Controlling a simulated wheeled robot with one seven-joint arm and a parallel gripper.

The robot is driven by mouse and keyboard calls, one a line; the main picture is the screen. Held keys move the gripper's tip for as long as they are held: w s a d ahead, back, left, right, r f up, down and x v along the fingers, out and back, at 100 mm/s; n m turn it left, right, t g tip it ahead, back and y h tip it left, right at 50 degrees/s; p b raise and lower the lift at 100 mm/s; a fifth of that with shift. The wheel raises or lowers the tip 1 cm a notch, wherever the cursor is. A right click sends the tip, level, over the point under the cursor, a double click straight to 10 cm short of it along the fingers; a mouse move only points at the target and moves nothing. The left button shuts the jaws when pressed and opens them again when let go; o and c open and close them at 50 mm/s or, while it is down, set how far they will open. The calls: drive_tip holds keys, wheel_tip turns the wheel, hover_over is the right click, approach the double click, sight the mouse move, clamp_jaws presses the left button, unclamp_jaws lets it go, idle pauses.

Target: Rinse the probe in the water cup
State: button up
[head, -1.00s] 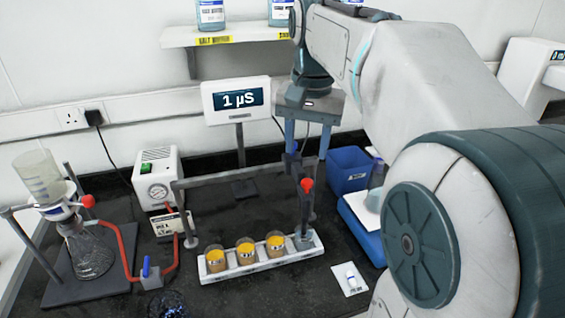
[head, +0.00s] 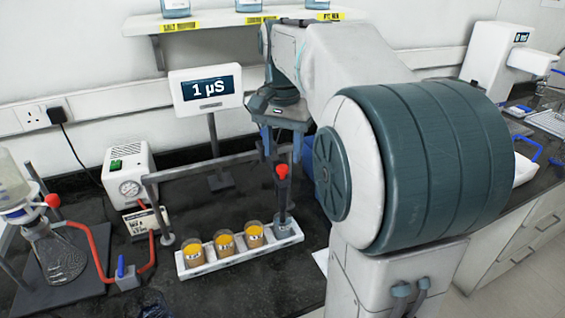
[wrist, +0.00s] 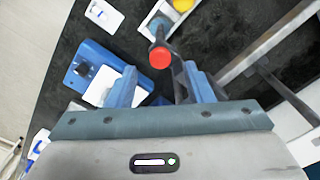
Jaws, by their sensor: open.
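The probe (head: 282,188), a dark rod with a red cap, stands upright at the right end of a white rack (head: 240,256). Its lower end appears to be inside a clear greyish cup (head: 284,224), likely the water cup; the tip is hard to see. My gripper (head: 281,150) is open and empty, pointing down just above and behind the red cap. In the wrist view the red cap (wrist: 160,57) shows between and slightly beyond the two blue fingers, apart from both.
Several orange-filled cups (head: 224,241) sit in the rack left of the probe. A grey rail (head: 200,164) runs behind it. The meter (head: 206,90) reads 1 µS. A flask (head: 58,255) with red tubing stands left. A blue tray (wrist: 85,72) lies beside the gripper.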

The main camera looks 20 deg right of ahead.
sight(283, 167)
drive_tip(key=shift+f, duration=1.9)
clamp_jaws()
wheel_tip(283, 167, up, 6)
drive_tip(key=p, duration=0.5)
drive_tip(key=shift+w+r, duration=0.1)
drive_tip(key=shift+r, duration=0.2)
unclamp_jaws()
